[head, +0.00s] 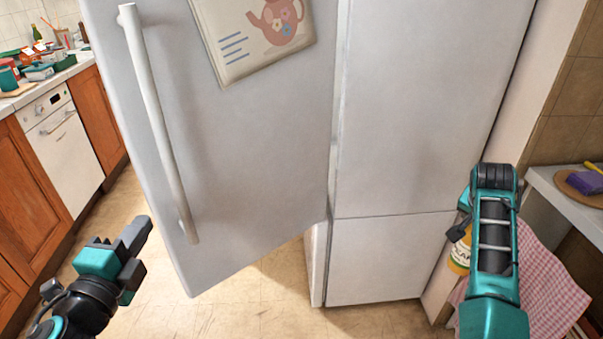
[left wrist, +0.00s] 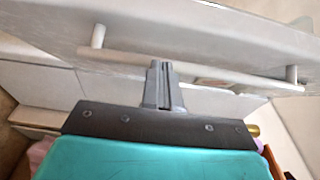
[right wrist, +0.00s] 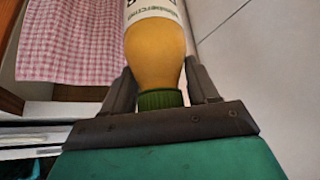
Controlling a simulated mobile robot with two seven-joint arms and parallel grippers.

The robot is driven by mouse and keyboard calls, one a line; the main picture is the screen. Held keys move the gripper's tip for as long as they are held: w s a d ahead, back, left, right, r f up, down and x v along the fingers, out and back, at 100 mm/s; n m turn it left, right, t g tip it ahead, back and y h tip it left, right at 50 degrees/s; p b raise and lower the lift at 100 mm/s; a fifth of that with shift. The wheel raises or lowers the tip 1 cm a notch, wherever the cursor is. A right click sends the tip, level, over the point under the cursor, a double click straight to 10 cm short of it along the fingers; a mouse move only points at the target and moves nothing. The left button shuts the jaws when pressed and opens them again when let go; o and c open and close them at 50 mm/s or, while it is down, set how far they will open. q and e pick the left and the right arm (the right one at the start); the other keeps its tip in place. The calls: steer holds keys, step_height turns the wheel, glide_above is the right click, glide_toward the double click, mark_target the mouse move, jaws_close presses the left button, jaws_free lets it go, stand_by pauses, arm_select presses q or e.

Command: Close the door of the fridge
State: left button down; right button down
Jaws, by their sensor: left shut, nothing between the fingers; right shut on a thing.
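The fridge door (head: 255,140) is white and stands open, swung out toward the left of the head view. It has a long vertical handle (head: 158,120) near its left edge and a teapot picture near its top. The fridge body (head: 400,120) stands to its right; the interior is hidden. My left gripper (head: 138,238) is shut and empty, low and left of the handle, apart from it. In the left wrist view the handle (left wrist: 200,70) runs across, beyond the closed fingers. My right gripper (right wrist: 160,80) is shut on a yellow bottle (right wrist: 155,50) with a green cap, right of the fridge.
A counter with wooden cabinets (head: 35,190) and a white dishwasher (head: 68,150) runs along the left. A shelf with a round board (head: 580,188) and a checked cloth (head: 550,290) are at the right. Tiled floor (head: 240,310) is clear below the door.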

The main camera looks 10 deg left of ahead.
mark_target(152, 190)
arm_select(q)
steer(key=shift+w+a+p, duration=0.1)
steer(key=shift+w+a, duration=0.45)
steer(key=shift+w, duration=0.55)
steer(key=shift+w+a+p, duration=0.15)
steer(key=shift+w+a, duration=0.35)
steer(key=shift+w, duration=0.55)
steer(key=shift+w+a+p, duration=0.1)
steer(key=shift+w+a, duration=0.45)
steer(key=shift+w, duration=0.55)
steer(key=shift+a, duration=0.1)
